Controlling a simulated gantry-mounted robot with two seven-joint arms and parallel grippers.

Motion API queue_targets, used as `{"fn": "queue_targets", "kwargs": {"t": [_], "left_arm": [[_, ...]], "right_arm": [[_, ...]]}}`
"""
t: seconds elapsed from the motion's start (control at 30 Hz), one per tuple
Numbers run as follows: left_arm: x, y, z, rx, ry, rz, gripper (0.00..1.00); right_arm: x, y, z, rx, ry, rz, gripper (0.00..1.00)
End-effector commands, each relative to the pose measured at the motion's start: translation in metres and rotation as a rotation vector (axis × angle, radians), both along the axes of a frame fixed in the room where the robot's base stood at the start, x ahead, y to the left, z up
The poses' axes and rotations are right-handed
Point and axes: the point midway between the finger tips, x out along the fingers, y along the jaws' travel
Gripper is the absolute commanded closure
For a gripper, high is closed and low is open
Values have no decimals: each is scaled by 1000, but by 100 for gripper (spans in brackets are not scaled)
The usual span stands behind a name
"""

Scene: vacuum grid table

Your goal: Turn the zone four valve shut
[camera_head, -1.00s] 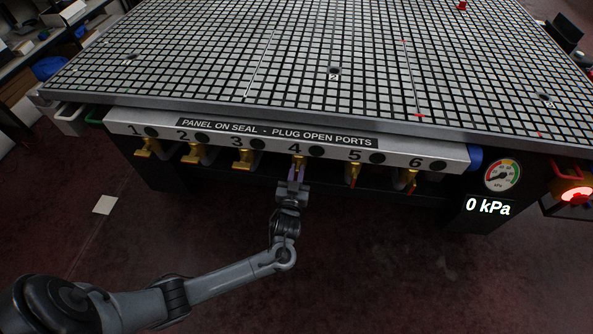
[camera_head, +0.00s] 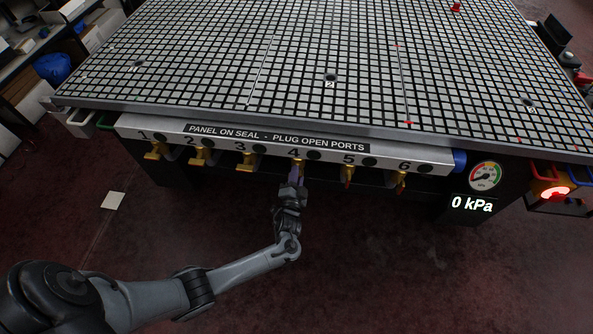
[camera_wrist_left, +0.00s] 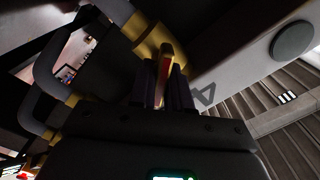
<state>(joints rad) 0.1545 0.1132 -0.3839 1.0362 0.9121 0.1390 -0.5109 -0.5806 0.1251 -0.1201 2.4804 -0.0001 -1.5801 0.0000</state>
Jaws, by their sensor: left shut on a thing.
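The zone four valve sits under the number 4 on the table's front panel. My left gripper (camera_head: 296,176) reaches up to it from below and is shut on its handle. In the left wrist view the red valve handle (camera_wrist_left: 164,72) stands between the dark fingers (camera_wrist_left: 163,90), with the brass valve body (camera_wrist_left: 152,42) just beyond. In the head view the gripper hides most of this valve, so its handle angle is hard to read there. My right gripper is not in view.
Valves one (camera_head: 157,151), two (camera_head: 201,156) and three (camera_head: 246,158) lie to the left. Valves five (camera_head: 348,174) and six (camera_head: 401,180) have red handles hanging down. The gauge (camera_head: 485,176) stands above a 0 kPa readout (camera_head: 472,204).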

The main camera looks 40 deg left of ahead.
Motion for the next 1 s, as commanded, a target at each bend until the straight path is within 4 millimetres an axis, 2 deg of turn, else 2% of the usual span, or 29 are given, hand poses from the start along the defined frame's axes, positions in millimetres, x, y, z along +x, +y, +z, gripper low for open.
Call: {"fn": "queue_targets", "kwargs": {"t": [0.1, 0.5, 1.0], "left_arm": [[1, -1, 3, 95, 58, 0, 100], [1, -1, -1, 383, 234, -1, 100], [1, -1, -4, 538, 330, 0, 100]], "right_arm": [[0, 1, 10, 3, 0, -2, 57], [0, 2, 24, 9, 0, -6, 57], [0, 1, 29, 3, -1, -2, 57]]}}
